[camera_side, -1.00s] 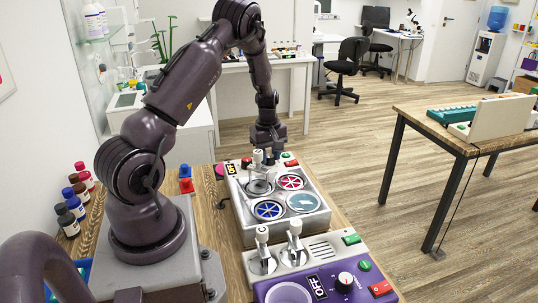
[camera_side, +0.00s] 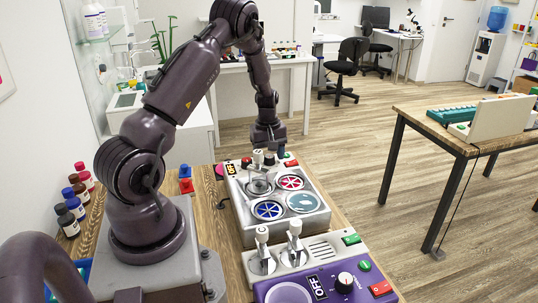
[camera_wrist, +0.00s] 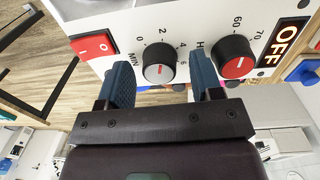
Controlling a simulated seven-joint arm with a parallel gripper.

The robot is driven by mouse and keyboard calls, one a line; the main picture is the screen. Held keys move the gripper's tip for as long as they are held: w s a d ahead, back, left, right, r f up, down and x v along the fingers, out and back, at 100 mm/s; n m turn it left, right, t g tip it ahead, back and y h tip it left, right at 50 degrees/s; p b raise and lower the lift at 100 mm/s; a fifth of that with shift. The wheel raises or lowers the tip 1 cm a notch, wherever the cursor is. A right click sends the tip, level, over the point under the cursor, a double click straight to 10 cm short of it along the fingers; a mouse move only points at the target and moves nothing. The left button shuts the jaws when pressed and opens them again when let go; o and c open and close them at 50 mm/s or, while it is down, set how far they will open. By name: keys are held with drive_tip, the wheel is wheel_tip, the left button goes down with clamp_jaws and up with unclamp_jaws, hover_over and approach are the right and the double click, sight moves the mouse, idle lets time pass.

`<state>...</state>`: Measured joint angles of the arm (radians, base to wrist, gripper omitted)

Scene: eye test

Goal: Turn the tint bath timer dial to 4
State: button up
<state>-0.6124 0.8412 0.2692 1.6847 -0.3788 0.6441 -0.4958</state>
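The tint bath (camera_side: 236,205) is a pale box with round wells in the side view. Its timer dial, a black knob with a grey and red face (camera_wrist: 159,72), is marked MIN with 0, 2, 4 and 6 around it in the wrist view. I cannot tell surely which number its pointer is at. My gripper (camera_wrist: 164,83) is open, with one blue finger on either side of this dial and a small gap visible at each side. In the side view my gripper (camera_side: 268,151) is at the bath's far end, where it partly hides the controls.
Beside the timer dial are a red-capped dial (camera_wrist: 235,66) marked 60 and 70, a lit OFF display (camera_wrist: 285,40) and a red switch (camera_wrist: 94,45). A purple device (camera_side: 320,290) with its own dial (camera_side: 344,281) stands nearer. Colored bottles (camera_side: 72,205) stand at left.

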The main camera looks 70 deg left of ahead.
sight(268, 156)
drive_tip(key=shift+r, duration=0.1)
wheel_tip(268, 156, up, 13)
drive_tip(key=shift+s, duration=0.2)
idle(0.4)
